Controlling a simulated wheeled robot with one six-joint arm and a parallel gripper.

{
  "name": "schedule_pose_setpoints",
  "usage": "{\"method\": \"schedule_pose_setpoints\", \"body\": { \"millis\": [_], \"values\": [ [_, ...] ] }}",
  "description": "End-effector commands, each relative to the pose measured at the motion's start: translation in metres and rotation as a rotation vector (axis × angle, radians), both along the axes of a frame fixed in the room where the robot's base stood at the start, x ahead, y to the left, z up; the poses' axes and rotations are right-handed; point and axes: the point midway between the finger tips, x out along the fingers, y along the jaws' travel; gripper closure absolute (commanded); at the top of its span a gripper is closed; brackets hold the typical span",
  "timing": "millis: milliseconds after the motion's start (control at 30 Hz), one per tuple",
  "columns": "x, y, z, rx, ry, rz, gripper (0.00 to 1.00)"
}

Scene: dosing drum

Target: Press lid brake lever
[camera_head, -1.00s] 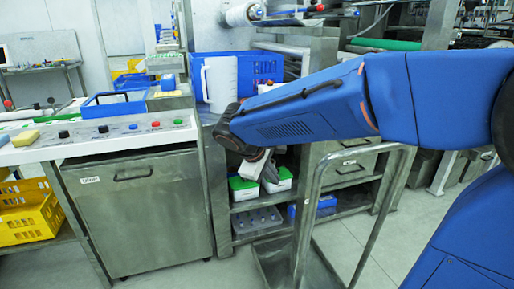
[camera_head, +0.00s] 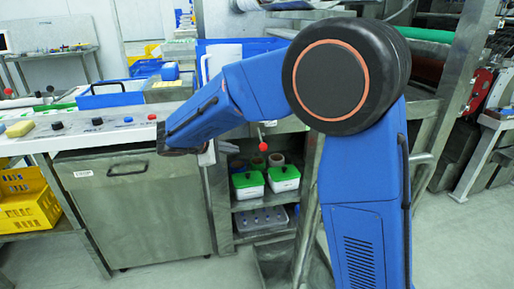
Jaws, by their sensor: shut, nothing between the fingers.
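A small red ball knob on a thin stem (camera_head: 263,146) shows below my arm, in front of the shelf unit. It may be the lid brake lever; no drum lid is plain in this view. My gripper (camera_head: 207,156) is at the end of my blue arm, near the right end of the control counter. It is small and mostly hidden by my wrist, with its fingers shut and empty. It is left of the red knob and apart from it in the picture.
The white control counter (camera_head: 75,140) has several coloured buttons and a yellow sponge (camera_head: 19,128). A steel cabinet (camera_head: 135,210) stands below it. Green-lidded boxes (camera_head: 248,183) sit on the shelf. A yellow crate (camera_head: 28,205) is at left. Floor is open at right.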

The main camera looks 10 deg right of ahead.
Motion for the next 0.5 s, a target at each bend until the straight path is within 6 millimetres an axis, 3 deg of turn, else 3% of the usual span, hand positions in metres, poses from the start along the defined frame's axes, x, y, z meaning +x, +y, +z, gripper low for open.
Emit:
{"method": "schedule_pose_setpoints", "body": {
  "millis": [500],
  "values": [
    [0.0045, -0.0035, -0.0037, -0.004, 0.0, 0.002, 1.0]
  ]
}}
